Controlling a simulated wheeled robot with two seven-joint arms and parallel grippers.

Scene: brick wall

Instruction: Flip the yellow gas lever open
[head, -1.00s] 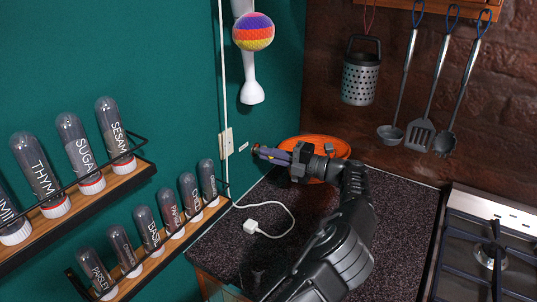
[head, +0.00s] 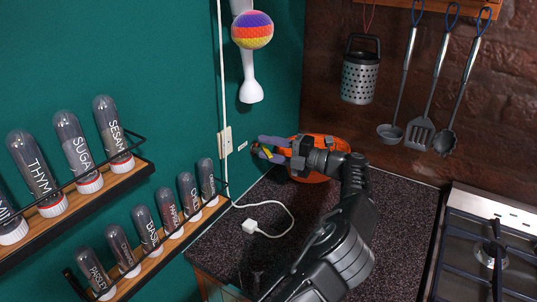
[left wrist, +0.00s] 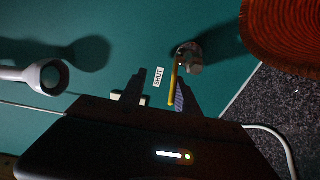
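The yellow gas lever (left wrist: 173,84) hangs from a metal valve (left wrist: 188,58) on the green wall and points down in the left wrist view. A small label reading "SHUT" (left wrist: 158,77) is beside it. My left gripper (left wrist: 160,88) is open, with the lever between its fingers, closer to the right finger. I cannot tell whether that finger touches it. In the head view, my left gripper (head: 264,148) is at the wall and the yellow lever (head: 267,153) shows as a small strip between the fingers. My right gripper is not in view.
An orange round dish (head: 325,172) stands behind my left wrist on the dark counter (head: 400,205). A white cable with a plug (head: 250,226) lies on the counter. A wall socket (head: 226,141), spice racks (head: 130,168), hanging utensils (head: 420,135) and a hob (head: 490,255) are around.

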